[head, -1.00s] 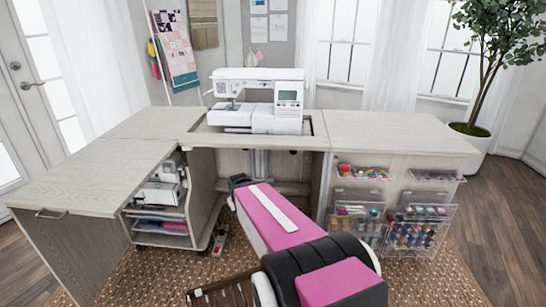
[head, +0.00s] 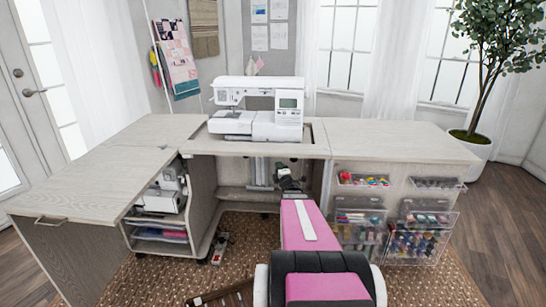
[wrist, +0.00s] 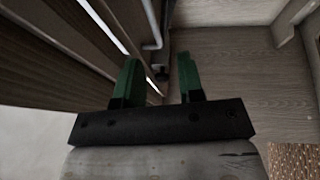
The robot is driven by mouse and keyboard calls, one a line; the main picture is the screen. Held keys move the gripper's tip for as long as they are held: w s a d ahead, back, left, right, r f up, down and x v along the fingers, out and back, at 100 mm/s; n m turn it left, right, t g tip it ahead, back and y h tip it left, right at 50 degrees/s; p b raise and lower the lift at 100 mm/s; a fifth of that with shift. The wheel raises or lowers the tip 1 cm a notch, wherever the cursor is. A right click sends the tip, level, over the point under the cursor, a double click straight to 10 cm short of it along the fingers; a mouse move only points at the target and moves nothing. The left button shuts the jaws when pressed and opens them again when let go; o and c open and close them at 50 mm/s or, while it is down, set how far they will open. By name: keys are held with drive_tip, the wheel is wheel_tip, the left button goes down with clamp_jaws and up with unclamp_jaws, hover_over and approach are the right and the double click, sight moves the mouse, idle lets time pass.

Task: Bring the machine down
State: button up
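The white sewing machine (head: 258,112) stands upright on its platform in the opening of the cabinet top (head: 390,140), its body above the table surface. Below it, a grey metal lift column (head: 262,170) shows inside the open knee space. My gripper (head: 287,180) reaches into that space under the machine, at the end of my pink and black arm. In the wrist view my gripper (wrist: 158,82) has two green fingers set apart with a gap between them. A thin grey bent rod (wrist: 153,42) with a dark end lies just beyond the fingertips, beside a slatted wooden part.
Clear drawers of thread (head: 400,225) hang on the cabinet's right front. A left shelf unit (head: 160,215) holds a second machine and folded cloth. A power strip (head: 220,248) lies on the woven rug. The side tabletop (head: 90,185) is clear.

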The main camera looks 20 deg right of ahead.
drive_tip(key=shift+n+t, duration=0.4)
drive_tip(key=shift+n, duration=0.1)
drive_tip(key=x, duration=1)
drive_tip(key=shift+w+d+r, duration=0.15)
drive_tip(key=shift+w+r, duration=0.1)
drive_tip(key=shift+w, duration=0.1)
clamp_jaws()
